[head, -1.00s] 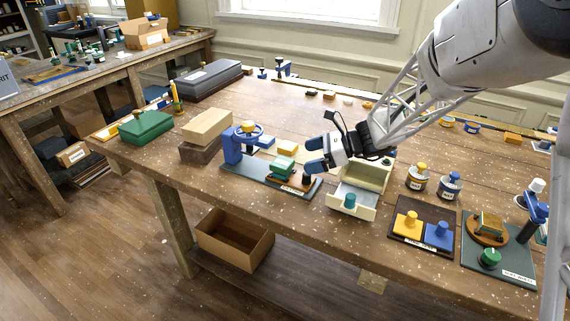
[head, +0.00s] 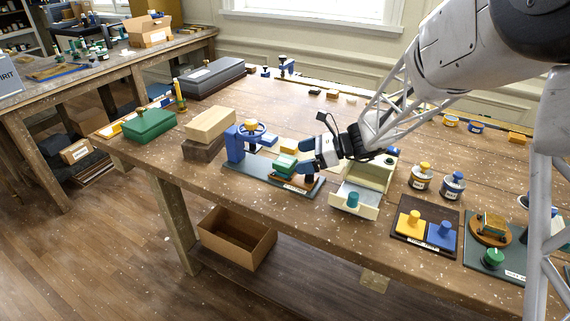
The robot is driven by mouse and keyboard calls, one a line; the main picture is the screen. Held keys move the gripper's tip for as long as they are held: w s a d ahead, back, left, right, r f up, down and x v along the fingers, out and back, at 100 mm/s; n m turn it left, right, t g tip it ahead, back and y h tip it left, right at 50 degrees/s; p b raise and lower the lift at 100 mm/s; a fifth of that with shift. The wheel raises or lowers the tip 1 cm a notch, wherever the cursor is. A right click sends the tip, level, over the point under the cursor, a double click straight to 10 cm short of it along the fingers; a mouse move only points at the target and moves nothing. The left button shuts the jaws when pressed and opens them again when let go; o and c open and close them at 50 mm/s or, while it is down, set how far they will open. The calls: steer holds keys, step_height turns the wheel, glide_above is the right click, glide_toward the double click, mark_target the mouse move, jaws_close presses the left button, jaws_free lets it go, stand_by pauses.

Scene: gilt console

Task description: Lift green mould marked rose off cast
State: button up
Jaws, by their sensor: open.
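A small green mould (head: 284,161) lies on a brown block at the right part of a dark base plate (head: 240,181), in front of a blue hand press (head: 236,146). No rose mark is readable on it. The plate has a white label at its front edge, too small to read. My gripper (head: 304,158) has blue fingertips and is open, just right of the green mould. From this view I cannot tell whether a finger touches it. The cast under the mould is not clearly visible.
A cream box with an open tray (head: 353,199) stands close to the right, under my wrist. Wooden blocks (head: 211,123) and a green box (head: 149,126) are to the left. Small labelled jars (head: 421,178) and a dark board with yellow and blue pieces (head: 409,239) are at right.

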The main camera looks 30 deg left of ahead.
mark_target(287, 161)
steer(key=shift+x, duration=2.6)
steer(key=c, duration=0.9)
